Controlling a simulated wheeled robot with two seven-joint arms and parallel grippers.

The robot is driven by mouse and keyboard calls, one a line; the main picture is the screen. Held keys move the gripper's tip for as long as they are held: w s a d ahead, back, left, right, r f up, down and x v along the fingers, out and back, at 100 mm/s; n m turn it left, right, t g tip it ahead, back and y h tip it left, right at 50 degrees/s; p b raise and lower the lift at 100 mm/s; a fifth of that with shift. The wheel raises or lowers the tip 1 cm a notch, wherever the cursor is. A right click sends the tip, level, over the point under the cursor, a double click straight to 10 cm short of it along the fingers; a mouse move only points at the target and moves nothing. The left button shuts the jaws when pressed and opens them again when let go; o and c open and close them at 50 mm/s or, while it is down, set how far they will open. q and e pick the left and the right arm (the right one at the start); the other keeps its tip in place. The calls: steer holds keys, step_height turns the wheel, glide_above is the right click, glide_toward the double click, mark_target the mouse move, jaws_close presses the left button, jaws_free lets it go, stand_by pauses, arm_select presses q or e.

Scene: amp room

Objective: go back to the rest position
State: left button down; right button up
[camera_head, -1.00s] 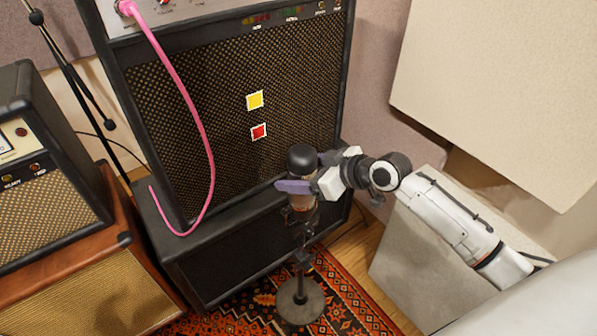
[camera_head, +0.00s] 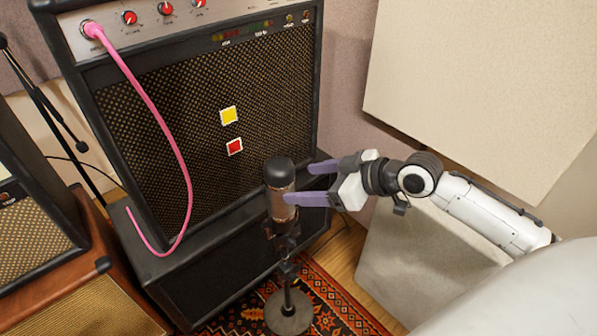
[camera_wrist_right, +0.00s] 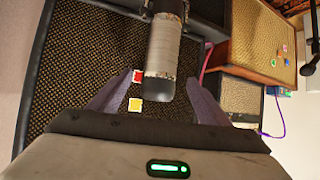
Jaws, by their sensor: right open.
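My right gripper (camera_head: 308,184) is open, with its two purple fingers apart, just right of the microphone (camera_head: 279,190) in the head view. The microphone has a black top and a bronze body and stands upright on a stand with a round base (camera_head: 288,312). In the right wrist view the microphone (camera_wrist_right: 162,55) shows beyond and between the open fingers (camera_wrist_right: 152,98). I cannot tell whether a finger touches it. My left gripper is not in view.
A tall amp (camera_head: 165,130) with a yellow and a red square on its grille stands behind the microphone. A pink cable (camera_head: 165,120) hangs down its front. A smaller amp (camera_head: 30,225) is at left. A grey block (camera_head: 430,260) lies under my right arm. A pale panel (camera_head: 480,90) is behind.

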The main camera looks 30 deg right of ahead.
steer(key=s+a+f+m+h, duration=0.1)
steer(key=s+a+f, duration=0.4)
steer(key=s+f, duration=0.5)
steer(key=s+a+f+m+g+h, duration=0.1)
steer(key=s+a+f+m+h, duration=0.1)
steer(key=s+a+f, duration=0.4)
steer(key=s+f, duration=0.4)
steer(key=f, duration=0.3)
steer(key=shift+s+a+f+m+g, duration=0.2)
steer(key=shift+s+f+m+g, duration=0.1)
steer(key=shift+f+m, duration=0.1)
steer(key=shift+w+a, duration=0.1)
